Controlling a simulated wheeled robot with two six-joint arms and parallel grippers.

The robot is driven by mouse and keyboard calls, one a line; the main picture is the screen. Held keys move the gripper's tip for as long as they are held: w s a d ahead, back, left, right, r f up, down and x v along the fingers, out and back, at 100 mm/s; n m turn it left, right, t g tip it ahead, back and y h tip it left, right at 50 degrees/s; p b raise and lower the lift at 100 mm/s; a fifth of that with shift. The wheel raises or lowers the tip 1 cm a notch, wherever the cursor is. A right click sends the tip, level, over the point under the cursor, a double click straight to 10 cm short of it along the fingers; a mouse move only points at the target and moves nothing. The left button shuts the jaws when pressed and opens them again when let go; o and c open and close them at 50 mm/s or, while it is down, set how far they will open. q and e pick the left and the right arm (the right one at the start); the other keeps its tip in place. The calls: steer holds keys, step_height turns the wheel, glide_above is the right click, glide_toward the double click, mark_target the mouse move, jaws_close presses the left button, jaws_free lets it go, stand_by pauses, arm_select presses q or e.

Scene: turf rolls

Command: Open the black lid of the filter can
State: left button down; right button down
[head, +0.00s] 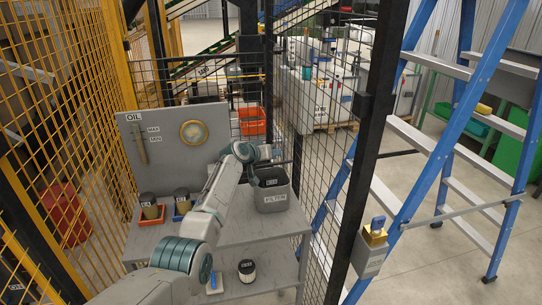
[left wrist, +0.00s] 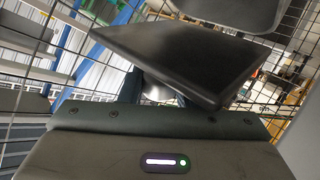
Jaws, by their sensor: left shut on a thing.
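The grey filter can (head: 273,202), labelled FILTER, stands on the bench's grey top. Its mouth looks open, with a dark inside and a small labelled thing in it. My left gripper (head: 266,153) is above the can's back edge. In the left wrist view the black lid (left wrist: 185,58) is a tilted dark plate just ahead of the gripper (left wrist: 155,88), apart from most of the grey can (left wrist: 235,14). The gripper is shut on the lid; the exact grip spot is mostly hidden behind the plate. My right gripper is not in view.
A grey OIL panel (head: 178,128) stands behind the bench (head: 245,242). Two dark-topped jars stand left of my arm, in a red tray (head: 151,219) and a blue tray (head: 181,217). Another jar (head: 247,270) is on the lower shelf. Mesh fencing and a post (head: 367,140) close off the right.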

arm_select(q)
steer(key=c, duration=1.1)
jaws_free()
steer(key=shift+v, duration=0.75)
steer(key=shift+b+v, duration=1.3)
steer(key=shift+v, duration=3.3)
